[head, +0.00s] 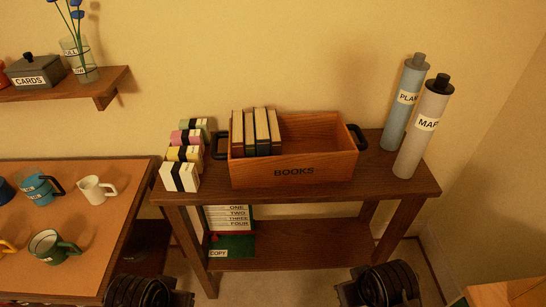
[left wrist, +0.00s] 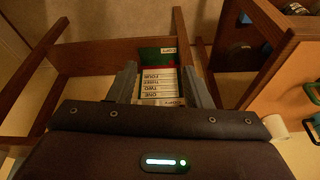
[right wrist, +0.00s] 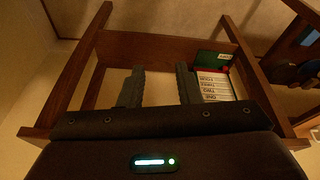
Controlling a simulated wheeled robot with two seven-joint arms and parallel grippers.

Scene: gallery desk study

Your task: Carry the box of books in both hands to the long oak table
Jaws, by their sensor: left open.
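The box of books (head: 325,165) is an orange-brown wooden crate marked BOOKS, standing on a dark wood console (head: 405,190). Several upright books (head: 255,132) fill its left part; its right part looks empty. It has a black handle at each end, the left one (head: 221,146) and the right one (head: 357,137). My arm ends show low in the head view, in front of the console and apart from the box. In the wrist views, my left gripper (left wrist: 158,84) and right gripper (right wrist: 160,82) are open and empty, facing the console's lower part. I cannot identify the long oak table.
Small banded boxes (head: 184,155) stand close left of the crate. Two tubes, PLAN (head: 404,105) and MAP (head: 422,130), stand at its right. A table with mugs (head: 100,215) is at left. A light wood corner (head: 505,293) shows at bottom right.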

